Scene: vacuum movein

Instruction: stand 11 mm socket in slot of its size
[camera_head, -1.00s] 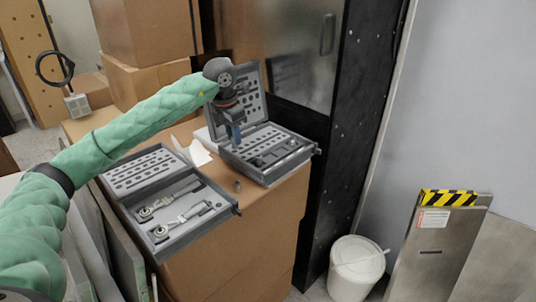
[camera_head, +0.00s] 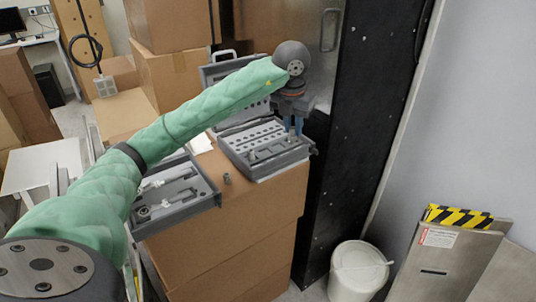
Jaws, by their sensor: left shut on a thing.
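A grey socket case (camera_head: 237,159) stands open on the cardboard boxes, with rows of round slots (camera_head: 262,133) and a few sockets (camera_head: 254,154) in its front part. My left gripper (camera_head: 293,134) points down over the case's right end. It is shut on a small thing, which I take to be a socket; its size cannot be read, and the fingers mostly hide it. I cannot tell whether it touches the case. A loose small socket (camera_head: 227,178) stands on the cardboard left of the case. My right gripper is not in view.
A second grey case (camera_head: 208,203) with wrenches lies open at the left, partly behind my left arm. The open lid (camera_head: 208,77) rises behind the slots. A dark cabinet frame (camera_head: 360,130) stands close on the right. A white bucket (camera_head: 358,275) is on the floor.

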